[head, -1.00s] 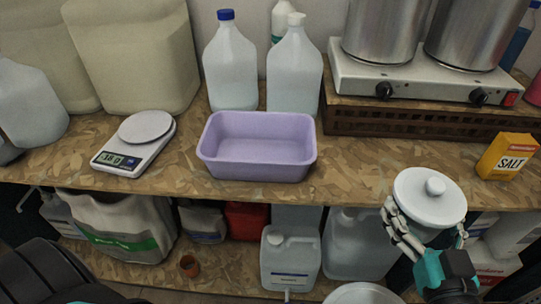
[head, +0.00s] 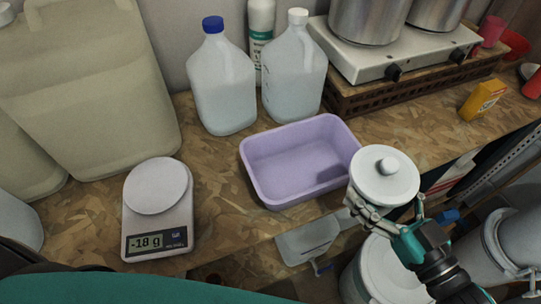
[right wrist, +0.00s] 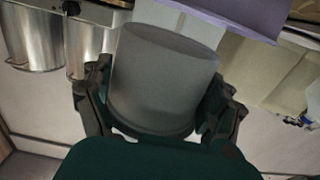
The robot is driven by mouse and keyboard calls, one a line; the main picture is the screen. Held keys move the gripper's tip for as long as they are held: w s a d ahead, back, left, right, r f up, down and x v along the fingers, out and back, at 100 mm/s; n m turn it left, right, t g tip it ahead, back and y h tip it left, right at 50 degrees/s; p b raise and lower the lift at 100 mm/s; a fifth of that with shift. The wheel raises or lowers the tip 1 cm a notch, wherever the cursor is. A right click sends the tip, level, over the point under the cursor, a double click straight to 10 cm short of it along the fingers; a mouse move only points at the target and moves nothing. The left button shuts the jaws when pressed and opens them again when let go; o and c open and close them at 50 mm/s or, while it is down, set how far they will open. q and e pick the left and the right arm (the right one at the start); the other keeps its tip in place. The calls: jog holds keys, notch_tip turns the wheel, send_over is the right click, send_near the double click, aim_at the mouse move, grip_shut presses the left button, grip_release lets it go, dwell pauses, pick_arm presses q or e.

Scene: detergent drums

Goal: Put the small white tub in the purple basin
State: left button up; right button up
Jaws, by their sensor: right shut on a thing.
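The small white tub (head: 372,188), with a round knob on its lid, is held upright in my right gripper (head: 392,212). The gripper is shut around its sides. The tub is at the right front corner of the purple basin (head: 262,190) and overlaps its rim in the head view; a shadow falls inside the basin. The basin is empty and stands on the wooden shelf. In the right wrist view the tub (right wrist: 163,80) sits between the fingers, looking grey in shade, with the basin (right wrist: 240,14) at the top edge. My left gripper is not in view.
A kitchen scale (head: 158,215) reading -18 g stands left of the basin. A blue-capped jug (head: 222,90) and a white-capped jug (head: 295,80) stand behind it. A hotplate with pots (head: 395,60) and a yellow box (head: 482,100) are at the right.

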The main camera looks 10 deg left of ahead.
jog(key=shift+a, duration=0.15)
jog(key=w+b, duration=0.1)
jog(key=w+a+b, duration=0.1)
jog(key=w+f+b, duration=0.1)
jog(key=b, duration=0.1)
jog(key=shift+w+a, duration=0.2)
jog(key=shift+w, duration=0.1)
pick_arm(q)
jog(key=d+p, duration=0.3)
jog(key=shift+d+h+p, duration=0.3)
jog(key=shift+p, duration=0.05)
pick_arm(e)
jog(key=w+a+f, duration=0.4)
jog(key=w+a, duration=0.3)
jog(key=w, duration=0.2)
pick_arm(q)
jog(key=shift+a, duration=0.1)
pick_arm(e)
jog(key=shift+f, duration=0.15)
